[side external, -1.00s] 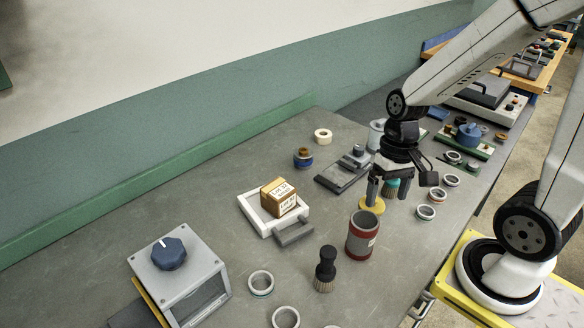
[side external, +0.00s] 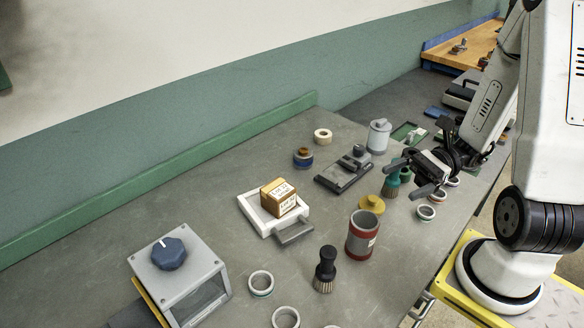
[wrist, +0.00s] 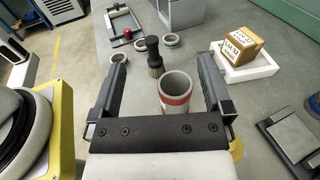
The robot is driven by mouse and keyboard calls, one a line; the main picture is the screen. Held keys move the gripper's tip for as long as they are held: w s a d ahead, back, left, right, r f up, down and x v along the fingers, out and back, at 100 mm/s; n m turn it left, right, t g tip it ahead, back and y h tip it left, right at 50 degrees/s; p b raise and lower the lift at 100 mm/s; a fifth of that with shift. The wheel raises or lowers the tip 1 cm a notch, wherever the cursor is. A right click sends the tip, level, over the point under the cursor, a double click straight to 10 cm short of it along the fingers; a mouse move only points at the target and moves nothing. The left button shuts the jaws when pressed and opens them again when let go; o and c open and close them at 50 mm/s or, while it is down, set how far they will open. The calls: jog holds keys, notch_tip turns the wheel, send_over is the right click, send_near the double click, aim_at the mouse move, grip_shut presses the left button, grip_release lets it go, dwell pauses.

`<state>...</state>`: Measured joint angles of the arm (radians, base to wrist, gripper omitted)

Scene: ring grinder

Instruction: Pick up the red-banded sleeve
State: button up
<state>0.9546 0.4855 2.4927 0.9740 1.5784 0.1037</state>
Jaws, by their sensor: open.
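The red-banded sleeve (side external: 361,238) is a grey open-topped cylinder with dark red bands and a pale label, standing upright on the bench. In the wrist view the sleeve (wrist: 174,103) shows between my fingers, nearer the right one, its lower part hidden by my gripper body. My gripper (side external: 407,176) is open and empty, to the right of and behind the sleeve in the side view, apart from it. In the wrist view both fingers of my gripper (wrist: 162,62) are spread wide.
A black-handled brush (side external: 325,270) stands just left of the sleeve. A yellow knobbed piece (side external: 372,204) lies close behind it. A white tray (side external: 258,222) with a cardboard box (side external: 278,197) is further left. Several rings lie around, including one (side external: 426,213) on the right.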

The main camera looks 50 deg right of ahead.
jog(key=d+m+t, duration=0.1)
jog(key=m+t, duration=0.1)
send_near(362, 232)
jog(key=w+f, duration=0.1)
jog(key=f, duration=0.1)
jog(key=w+f, duration=0.1)
jog(key=f, duration=0.1)
jog(key=shift+w+d, duration=0.1)
jog(key=shift+d, duration=0.15)
jog(key=shift+x, duration=1.3)
jog(key=shift+r+n, duration=0.15)
jog(key=shift+n, duration=0.15)
jog(key=shift+x, duration=2.6)
jog(key=shift+r, duration=0.1)
jog(key=c, duration=1)
jog(key=shift+r, duration=0.1)
